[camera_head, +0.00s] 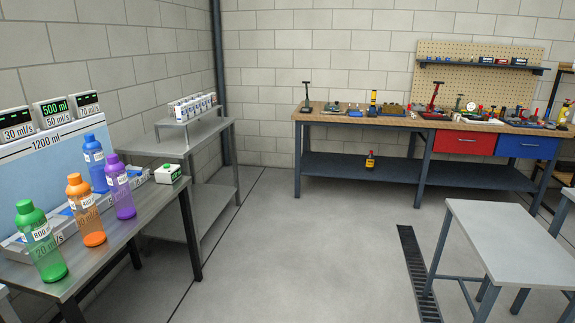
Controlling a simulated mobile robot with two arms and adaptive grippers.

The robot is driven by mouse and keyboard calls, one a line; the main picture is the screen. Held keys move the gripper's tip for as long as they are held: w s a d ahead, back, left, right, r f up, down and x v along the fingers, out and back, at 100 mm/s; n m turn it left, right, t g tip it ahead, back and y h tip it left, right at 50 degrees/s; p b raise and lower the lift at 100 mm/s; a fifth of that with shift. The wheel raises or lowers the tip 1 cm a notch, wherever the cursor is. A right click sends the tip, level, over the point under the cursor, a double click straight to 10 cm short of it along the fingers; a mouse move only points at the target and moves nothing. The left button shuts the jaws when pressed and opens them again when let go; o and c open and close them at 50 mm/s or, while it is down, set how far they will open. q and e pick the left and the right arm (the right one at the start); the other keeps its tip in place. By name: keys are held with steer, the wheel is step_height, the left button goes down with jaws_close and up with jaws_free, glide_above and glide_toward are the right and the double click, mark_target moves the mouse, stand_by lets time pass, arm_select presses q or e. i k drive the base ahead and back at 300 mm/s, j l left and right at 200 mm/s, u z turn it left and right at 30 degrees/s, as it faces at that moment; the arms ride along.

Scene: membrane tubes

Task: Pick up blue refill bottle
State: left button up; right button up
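The blue refill bottle (96,172) stands upright at the far side of the left metal table (160,208). It has a blue cap and a white label. The purple bottle (123,200) stands in front of it and to the right, covering part of its lower body. The orange bottle (85,212) and the green bottle (42,245) stand nearer, in front and to the left. Neither of my grippers shows in the head view.
A small white-and-green box (168,173) sits right of the bottles. Display units (53,112) stand behind them. A metal shelf table (215,150) stands beyond. A workbench (350,122) lines the back wall. A grey table (510,245) stands right. The middle floor is clear.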

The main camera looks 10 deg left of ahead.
mark_target(92, 150)
steer(key=i+l+u, duration=0.2)
steer(key=i+u, duration=0.25)
steer(key=i+l+u, duration=0.35)
steer(key=u, duration=0.15)
steer(key=i+l+u, duration=0.65)
steer(key=l+u, duration=0.2)
steer(key=i+l+u, duration=0.1)
steer(key=l+u, duration=0.25)
steer(key=l, duration=0.15)
steer(key=l+u, duration=0.8)
steer(key=l, duration=0.2)
